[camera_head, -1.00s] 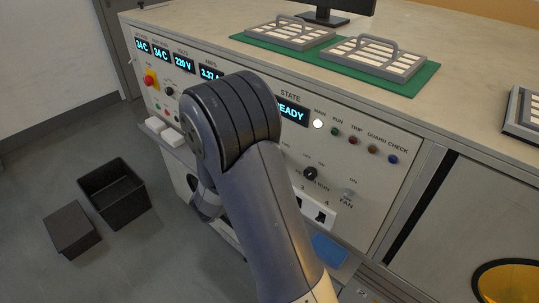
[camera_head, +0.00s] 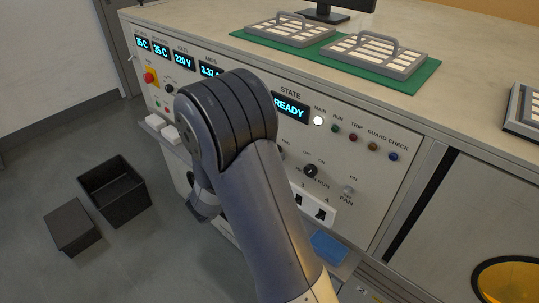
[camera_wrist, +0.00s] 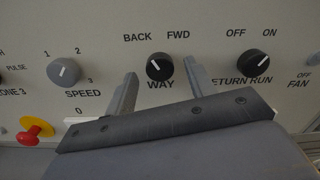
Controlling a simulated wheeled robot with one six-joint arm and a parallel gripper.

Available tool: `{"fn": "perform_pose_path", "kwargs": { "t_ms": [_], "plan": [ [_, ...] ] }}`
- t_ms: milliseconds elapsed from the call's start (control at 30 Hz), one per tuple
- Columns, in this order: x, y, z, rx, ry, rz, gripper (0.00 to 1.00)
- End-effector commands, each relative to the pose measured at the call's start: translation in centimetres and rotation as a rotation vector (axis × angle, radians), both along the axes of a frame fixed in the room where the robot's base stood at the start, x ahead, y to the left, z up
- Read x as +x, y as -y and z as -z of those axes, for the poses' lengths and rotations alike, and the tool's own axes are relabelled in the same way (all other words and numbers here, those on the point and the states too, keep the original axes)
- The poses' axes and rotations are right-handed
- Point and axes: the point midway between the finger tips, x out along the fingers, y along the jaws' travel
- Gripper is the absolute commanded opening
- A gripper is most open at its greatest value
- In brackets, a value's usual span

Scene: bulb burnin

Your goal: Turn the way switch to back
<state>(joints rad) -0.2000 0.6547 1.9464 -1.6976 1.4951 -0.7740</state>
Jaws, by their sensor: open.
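The way switch (camera_wrist: 159,66) is a round black knob with a small white mark, on the pale panel in the wrist view. BACK is printed to its upper left, FWD to its upper right and WAY below. Its mark seems to lean to the upper left, but it is small. My gripper (camera_wrist: 161,69) is open, with one grey finger on each side of the knob. Both fingers look apart from it, and I cannot tell how far they stand from the panel. In the head view my arm hides the gripper and most of the way switch.
The grey speed knob (camera_wrist: 64,71) is to the left and the black return-run knob (camera_wrist: 256,65) to the right. A red emergency button (camera_wrist: 36,129) is at lower left. White rocker switches (camera_head: 316,208) and a blue item (camera_head: 328,247) are lower on the console. The READY display (camera_head: 290,108) is lit.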

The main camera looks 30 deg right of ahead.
Motion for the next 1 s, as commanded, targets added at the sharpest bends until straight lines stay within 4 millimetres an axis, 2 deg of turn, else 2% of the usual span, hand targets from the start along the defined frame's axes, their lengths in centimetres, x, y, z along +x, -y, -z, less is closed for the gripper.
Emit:
{"fn": "perform_pose_path", "kwargs": {
  "t_ms": [300, 500, 700, 1000],
  "plan": [
    [-1.8, -5.3, 0.0, 0.0, 0.0, -0.007, 0.52],
    [-2.8, -7.9, 0.0, 0.0, 0.0, -0.004, 0.52],
    [-3.3, -9.0, 0.0, 0.0, -0.001, -0.001, 0.52],
    [-3.3, -9.1, 0.0, 0.0, -0.001, -0.001, 0.52]
  ]
}}
